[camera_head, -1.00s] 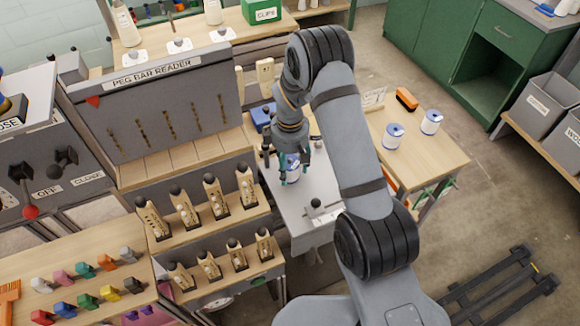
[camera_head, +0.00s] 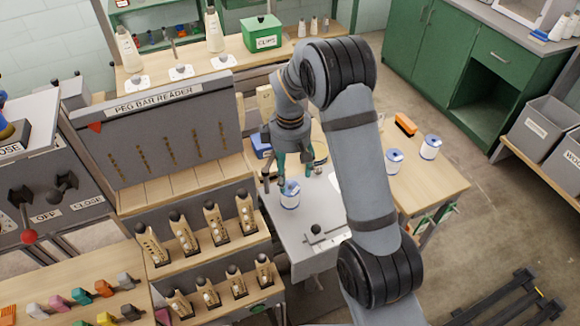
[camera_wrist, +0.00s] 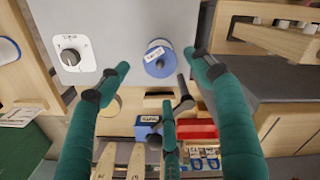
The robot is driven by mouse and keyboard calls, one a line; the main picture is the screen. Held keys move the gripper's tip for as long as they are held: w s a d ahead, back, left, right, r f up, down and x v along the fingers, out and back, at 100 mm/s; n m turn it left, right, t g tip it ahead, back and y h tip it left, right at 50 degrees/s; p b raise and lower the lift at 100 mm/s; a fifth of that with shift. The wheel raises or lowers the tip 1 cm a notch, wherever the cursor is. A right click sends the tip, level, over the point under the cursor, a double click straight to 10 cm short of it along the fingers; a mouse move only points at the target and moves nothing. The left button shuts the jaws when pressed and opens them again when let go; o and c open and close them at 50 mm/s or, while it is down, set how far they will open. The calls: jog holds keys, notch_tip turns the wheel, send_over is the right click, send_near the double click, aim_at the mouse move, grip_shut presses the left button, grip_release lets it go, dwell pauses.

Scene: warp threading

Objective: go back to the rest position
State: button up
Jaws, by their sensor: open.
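My gripper (camera_head: 292,175) is open, its teal fingers pointing down above the grey plate (camera_head: 275,212) in the head view. A white spool with a blue rim (camera_head: 290,196) stands upright on that plate, just below the fingers. In the wrist view my gripper (camera_wrist: 160,85) shows its fingers spread wide with nothing held between them. The spool (camera_wrist: 158,58) is seen from above there, beyond the fingertips and apart from them. A knob on a white dial plate (camera_wrist: 72,58) lies to its left.
The peg bar reader (camera_head: 160,130) stands left of my arm, with rows of wooden pegs in front. Two more spools (camera_head: 394,160) and an orange brush (camera_head: 405,125) are on the right of the table. A green clips box (camera_head: 261,34) stands behind.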

aim_at(290, 192)
jog(key=shift+r, duration=1.05)
notch_tip(290, 192, down, 12)
jog(key=shift+r, duration=0.15)
jog(key=shift+r+p, duration=0.3)
jog(key=shift+p, duration=0.2)
